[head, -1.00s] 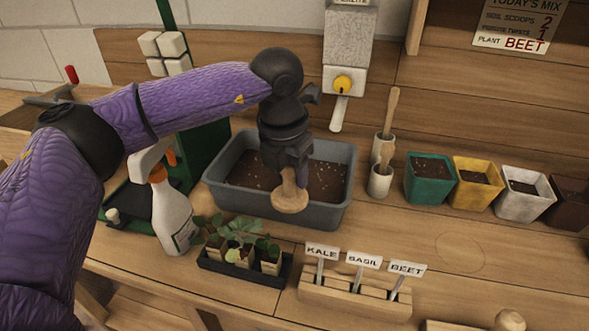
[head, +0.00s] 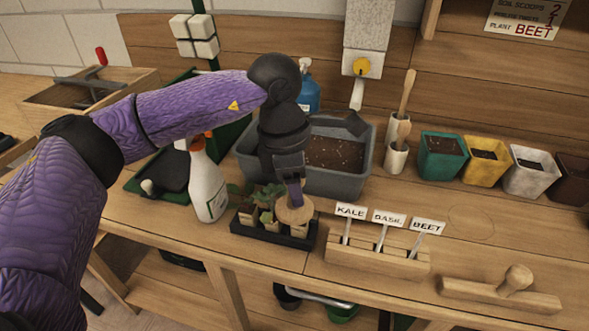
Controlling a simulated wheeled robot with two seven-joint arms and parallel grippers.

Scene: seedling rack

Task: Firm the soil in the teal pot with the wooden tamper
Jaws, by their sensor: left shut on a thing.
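The teal pot (head: 440,163) stands on the bench at the right, first in a row of pots, with dark soil inside. My left gripper (head: 291,183) is shut on the wooden tamper (head: 295,212), whose round pale disc points down. The tamper's handle is mostly hidden by the gripper. In the picture the disc overlaps the seedling tray (head: 265,235) and lies well left of the teal pot. I cannot tell the exact gap between disc and seedlings. My right gripper is not in view.
A grey soil bin (head: 340,183) stands behind my left gripper, a spray bottle (head: 207,185) to its left. The label block (head: 375,262) and a knobbed wooden board (head: 500,294) lie at the front. Yellow (head: 484,168) and white pots (head: 530,172) adjoin the teal pot.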

